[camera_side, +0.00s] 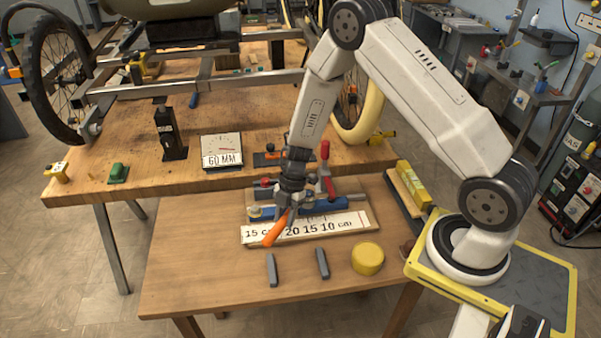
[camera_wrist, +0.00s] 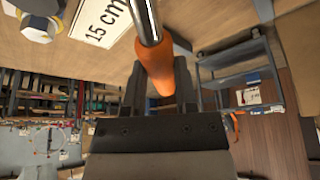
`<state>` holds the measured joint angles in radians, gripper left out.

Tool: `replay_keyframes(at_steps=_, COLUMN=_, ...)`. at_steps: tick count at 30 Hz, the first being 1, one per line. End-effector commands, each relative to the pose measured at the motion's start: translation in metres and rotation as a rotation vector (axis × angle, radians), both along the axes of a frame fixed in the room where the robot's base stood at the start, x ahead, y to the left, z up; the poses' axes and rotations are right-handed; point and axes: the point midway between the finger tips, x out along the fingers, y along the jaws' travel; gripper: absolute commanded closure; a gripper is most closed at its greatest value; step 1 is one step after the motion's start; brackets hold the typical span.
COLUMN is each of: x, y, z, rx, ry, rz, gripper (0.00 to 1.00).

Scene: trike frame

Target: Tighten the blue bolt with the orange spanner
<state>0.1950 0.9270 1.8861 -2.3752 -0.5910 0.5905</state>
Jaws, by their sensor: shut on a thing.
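My gripper (camera_wrist: 160,82) is shut on the orange handle of the spanner (camera_wrist: 158,58). In the wrist view the spanner's metal shaft runs up out of the top edge, so its working end is out of view. In the side view the orange handle (camera_side: 276,229) slants down and left from my gripper (camera_side: 289,200), over the left part of the scale board. A pale hex-shaped bolt head (camera_wrist: 38,28) shows beside a blue part at the wrist view's top left, left of the shaft. I cannot tell whether it is the blue bolt. Contact between spanner and bolt is not visible.
The scale board (camera_side: 350,221) lies in front of a blue clamp bar (camera_side: 326,207). A red-handled clamp (camera_side: 325,168) rises right of my gripper. The table's left front is clear.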

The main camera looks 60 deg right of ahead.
Motion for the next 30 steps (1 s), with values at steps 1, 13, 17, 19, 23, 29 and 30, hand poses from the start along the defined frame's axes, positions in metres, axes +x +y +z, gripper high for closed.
replay_keyframes(at_steps=1, x=0.002, y=-0.002, z=0.001, rx=-0.003, ry=-0.008, rz=0.004, gripper=1.00)
replay_keyframes(at_steps=13, x=-0.002, y=-0.003, z=0.001, rx=-0.004, ry=-0.007, rz=0.041, gripper=1.00)
replay_keyframes(at_steps=17, x=-0.004, y=-0.003, z=0.001, rx=-0.004, ry=-0.007, rz=0.053, gripper=1.00)
replay_keyframes(at_steps=19, x=-0.005, y=-0.003, z=0.001, rx=-0.004, ry=-0.008, rz=0.059, gripper=1.00)
replay_keyframes(at_steps=23, x=-0.006, y=-0.003, z=0.001, rx=-0.004, ry=-0.007, rz=0.070, gripper=1.00)
replay_keyframes(at_steps=29, x=-0.008, y=-0.004, z=0.001, rx=-0.005, ry=-0.007, rz=0.087, gripper=1.00)
replay_keyframes(at_steps=30, x=-0.009, y=-0.004, z=0.001, rx=-0.005, ry=-0.006, rz=0.090, gripper=1.00)
